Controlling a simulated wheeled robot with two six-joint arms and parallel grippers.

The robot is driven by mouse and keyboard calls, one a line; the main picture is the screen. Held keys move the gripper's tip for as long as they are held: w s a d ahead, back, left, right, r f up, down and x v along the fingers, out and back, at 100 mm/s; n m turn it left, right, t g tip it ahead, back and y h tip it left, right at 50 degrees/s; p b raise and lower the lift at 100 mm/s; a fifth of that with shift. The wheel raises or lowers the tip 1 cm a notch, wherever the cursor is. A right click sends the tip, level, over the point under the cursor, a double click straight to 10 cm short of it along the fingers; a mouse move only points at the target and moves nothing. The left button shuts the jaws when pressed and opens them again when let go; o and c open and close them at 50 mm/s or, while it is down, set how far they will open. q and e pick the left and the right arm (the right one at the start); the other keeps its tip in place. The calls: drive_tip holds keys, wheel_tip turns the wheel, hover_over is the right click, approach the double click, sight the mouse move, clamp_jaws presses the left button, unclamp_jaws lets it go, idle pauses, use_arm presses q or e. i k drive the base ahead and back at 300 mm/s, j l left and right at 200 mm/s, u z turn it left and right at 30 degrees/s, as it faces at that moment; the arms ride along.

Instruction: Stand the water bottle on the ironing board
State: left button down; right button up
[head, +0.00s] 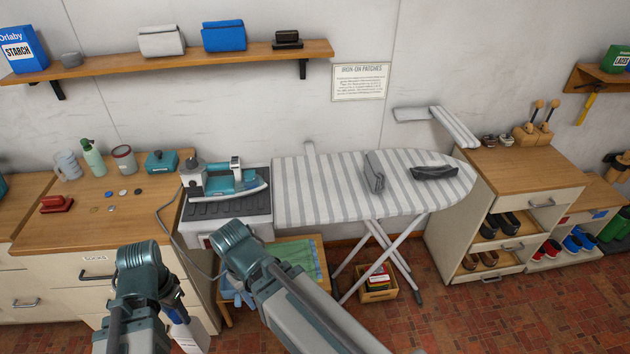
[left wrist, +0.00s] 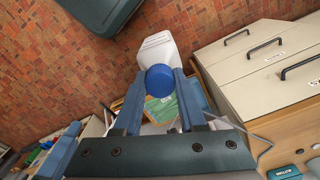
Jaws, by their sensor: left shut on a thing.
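A white bottle with a blue cap, which I take for the water bottle (left wrist: 157,48), is held in my left gripper (left wrist: 158,88). In the left wrist view the two fingers are shut on it at the blue cap. In the head view the white bottle (head: 190,336) shows low at the bottom, in front of the drawer cabinet, partly hidden by my left arm. The ironing board (head: 330,198) with grey and white stripes stands to the right, well apart from the bottle.
A folded grey cloth (head: 374,172) and a dark item (head: 434,173) lie on the board; its left part is bare. A teal iron (head: 225,180) stands on its rest at the board's left. A green bottle (head: 94,158) stands on the left counter (head: 60,232).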

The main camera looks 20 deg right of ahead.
sight(320, 192)
drive_tip(key=z, duration=2.3)
drive_tip(key=j, duration=0.5)
drive_tip(key=k+j, duration=0.15)
drive_tip(key=j, duration=0.8)
drive_tip(key=k, duration=0.05)
